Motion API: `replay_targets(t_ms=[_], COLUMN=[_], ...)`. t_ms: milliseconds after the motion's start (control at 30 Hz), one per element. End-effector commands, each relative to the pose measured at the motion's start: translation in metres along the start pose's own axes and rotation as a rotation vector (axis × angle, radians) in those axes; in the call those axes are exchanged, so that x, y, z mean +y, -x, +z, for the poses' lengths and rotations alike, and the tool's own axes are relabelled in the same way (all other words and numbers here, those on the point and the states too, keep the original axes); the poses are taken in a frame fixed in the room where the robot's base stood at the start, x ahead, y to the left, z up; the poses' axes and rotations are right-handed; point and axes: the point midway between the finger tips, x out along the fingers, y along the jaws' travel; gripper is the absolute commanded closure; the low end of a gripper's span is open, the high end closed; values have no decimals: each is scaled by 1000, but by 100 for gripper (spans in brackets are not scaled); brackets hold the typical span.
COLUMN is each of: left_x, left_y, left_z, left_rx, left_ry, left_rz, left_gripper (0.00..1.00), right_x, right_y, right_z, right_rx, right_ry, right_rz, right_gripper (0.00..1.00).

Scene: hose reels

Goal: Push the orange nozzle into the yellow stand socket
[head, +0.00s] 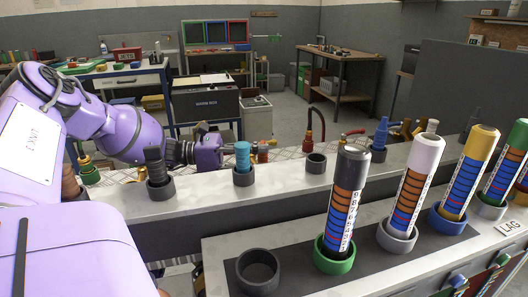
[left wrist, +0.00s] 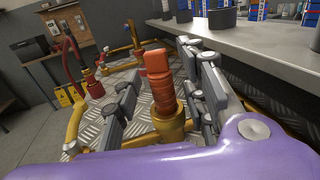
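The orange nozzle (left wrist: 160,82), ribbed with a narrower top, stands in the yellow stand socket (left wrist: 169,123) in the left wrist view. Its lower end is hidden inside the socket, so its depth cannot be told. My left gripper (left wrist: 163,80) has one finger on each side of the nozzle, with gaps visible; it is open and holds nothing. In the head view the purple body of my left gripper (head: 208,152) is behind the long grey ledge, and its fingers are mostly hidden. My right gripper is in neither view.
Dark ring holders with a dark grey nozzle (head: 155,165) and a teal nozzle (head: 243,157) stand on the ledge near my left arm. An empty dark ring (head: 316,163) is farther right. Tall striped cylinders stand in front. Yellow and red pipes (left wrist: 82,62) rise from the tread-plate floor.

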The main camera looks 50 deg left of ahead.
Motion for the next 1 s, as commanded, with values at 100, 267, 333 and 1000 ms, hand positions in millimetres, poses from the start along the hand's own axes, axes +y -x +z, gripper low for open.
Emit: replay_targets(t_ms=[100,267,333,1000], left_x=[1,1,0,0], left_y=[28,62,74,100], left_z=[1,1,1,0], left_rx=[4,3,3,-1], left_ry=[-1,-1,-1,0], left_rz=[3,3,2,0], left_gripper=[61,61,61,61], right_x=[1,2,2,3], right_y=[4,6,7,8], right_z=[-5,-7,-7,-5], right_rx=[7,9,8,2], right_ry=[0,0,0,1], right_rz=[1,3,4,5], right_gripper=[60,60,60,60])
